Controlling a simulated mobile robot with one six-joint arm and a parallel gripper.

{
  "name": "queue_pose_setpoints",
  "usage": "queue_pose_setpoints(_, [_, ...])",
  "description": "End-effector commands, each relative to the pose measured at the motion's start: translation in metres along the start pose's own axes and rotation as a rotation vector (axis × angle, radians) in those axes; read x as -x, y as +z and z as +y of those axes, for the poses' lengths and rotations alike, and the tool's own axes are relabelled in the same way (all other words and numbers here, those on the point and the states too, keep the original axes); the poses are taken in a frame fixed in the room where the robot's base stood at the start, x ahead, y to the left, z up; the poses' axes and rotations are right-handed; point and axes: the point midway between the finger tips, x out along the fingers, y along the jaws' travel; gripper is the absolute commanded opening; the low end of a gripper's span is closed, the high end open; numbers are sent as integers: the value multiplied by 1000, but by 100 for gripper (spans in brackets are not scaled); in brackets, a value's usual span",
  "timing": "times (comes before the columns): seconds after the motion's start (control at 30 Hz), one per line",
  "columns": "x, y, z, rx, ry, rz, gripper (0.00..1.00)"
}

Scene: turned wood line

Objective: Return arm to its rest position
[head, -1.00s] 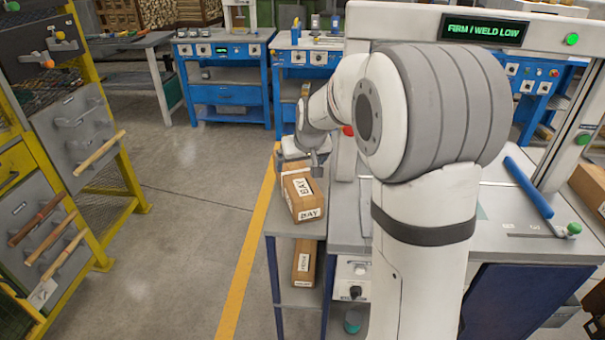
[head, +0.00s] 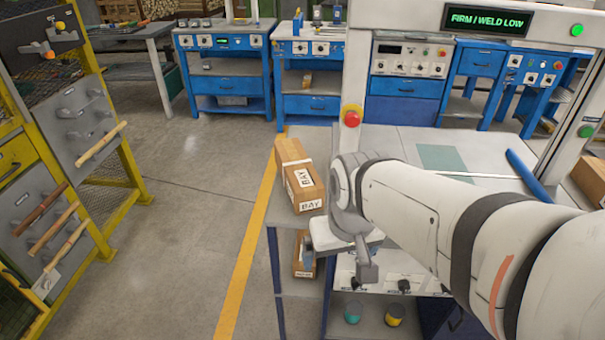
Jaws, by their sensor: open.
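My gripper (head: 338,264) is in front of the bench, low and to the right of the wooden box. Its two fingers are apart, with nothing seen between them. My arm reaches in from the lower right. The wooden box labelled BAY (head: 292,165) rests on the grey side stand (head: 283,219), apart from the gripper.
The bench (head: 385,140) holds a blue rod (head: 528,175) and a green mat (head: 445,158). A red button (head: 351,118) is on its frame post. A yellow rack (head: 125,165) with wooden spindles stands left. The floor between is clear.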

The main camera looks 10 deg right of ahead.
Motion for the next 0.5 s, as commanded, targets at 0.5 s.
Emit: queue_pose_setpoints(0.5, [56, -9, 0, 4, 3, 22, 94])
